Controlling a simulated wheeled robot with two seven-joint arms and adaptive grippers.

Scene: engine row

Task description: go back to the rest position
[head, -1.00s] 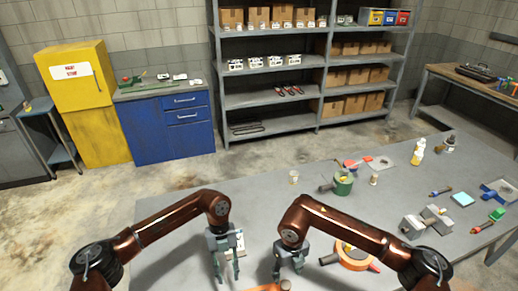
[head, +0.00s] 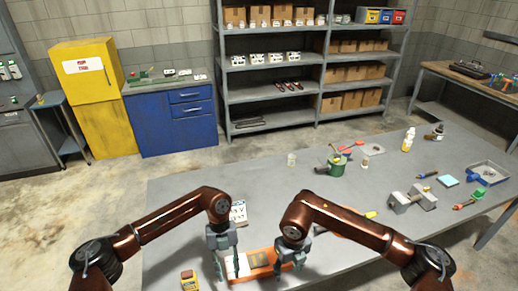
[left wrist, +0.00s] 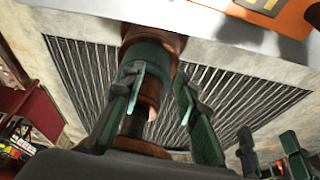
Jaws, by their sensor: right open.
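My left gripper (head: 228,268) is open and empty, pointing down over the near part of the grey table (head: 185,235). Its two spread fingers also show in the left wrist view (left wrist: 158,105), with nothing between them. My right gripper (head: 287,264) is open beside it to the right, pointing down. Its fingers also show at the lower right of the left wrist view (left wrist: 272,155). Both grippers overlap an orange tray (head: 236,278) in the head view; I cannot tell whether they touch it. Both arms are bent in front of me.
A white card (head: 238,211) and a small yellow-red box (head: 189,281) lie near the left gripper. The table's left middle is clear.

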